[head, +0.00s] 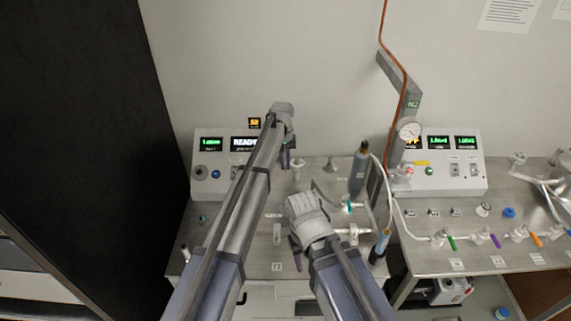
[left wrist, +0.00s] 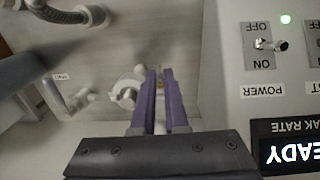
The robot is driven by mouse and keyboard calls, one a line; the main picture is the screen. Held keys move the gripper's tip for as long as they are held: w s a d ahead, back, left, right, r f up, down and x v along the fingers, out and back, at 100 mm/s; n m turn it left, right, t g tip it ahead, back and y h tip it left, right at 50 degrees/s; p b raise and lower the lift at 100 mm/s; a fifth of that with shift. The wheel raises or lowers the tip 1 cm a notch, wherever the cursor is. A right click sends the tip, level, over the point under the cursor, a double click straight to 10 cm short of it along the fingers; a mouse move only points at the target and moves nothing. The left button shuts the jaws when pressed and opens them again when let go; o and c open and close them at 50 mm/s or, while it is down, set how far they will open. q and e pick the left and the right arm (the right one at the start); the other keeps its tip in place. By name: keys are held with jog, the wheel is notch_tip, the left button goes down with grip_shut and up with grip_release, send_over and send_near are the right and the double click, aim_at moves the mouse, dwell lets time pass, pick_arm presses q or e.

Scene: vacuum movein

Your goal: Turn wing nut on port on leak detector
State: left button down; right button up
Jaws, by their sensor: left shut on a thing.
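The leak detector (head: 203,183) is the grey console at the back left, its display reading READY. Its panel also shows in the left wrist view (left wrist: 225,75), upside down, with the power switch at ON. My left gripper (head: 287,163) is in front of its right end. In the left wrist view, the purple fingers (left wrist: 158,72) stand close together at a pale round port fitting with a metal clamp (left wrist: 126,95). They are shut on its wing nut, which they mostly hide. My right gripper (head: 295,250) is lower over the bench; its fingers are mostly hidden.
Metal fittings and a dark cylinder (head: 359,172) stand right of the left arm. A second console (head: 460,180) and a gauge (head: 409,129) on a post are farther right. Coloured valves line the right bench (head: 425,262). A hose (left wrist: 60,14) crosses the left wrist view's top left.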

pick_arm(q)
jog(key=shift+a, duration=0.1)
jog(key=shift+s+a+f+h+b, duration=0.1)
jog(key=shift+a+h+b, duration=0.1)
jog(key=shift+h+b, duration=0.5)
jog(key=shift+a+f+h+b, duration=0.1)
jog(key=shift+a+h+b, duration=0.2)
jog(key=shift+h, duration=0.65)
jog(key=shift+s+a+f+h+b, duration=0.15)
jog(key=shift+h+b, duration=0.35)
jog(key=shift+h, duration=0.35)
jog(key=shift+w+r, duration=0.1)
jog(key=c, duration=1.3)
grip_release()
jog(key=shift+c, duration=0.2)
jog(key=shift+o, duration=0.6)
jog(key=shift+w, duration=0.2)
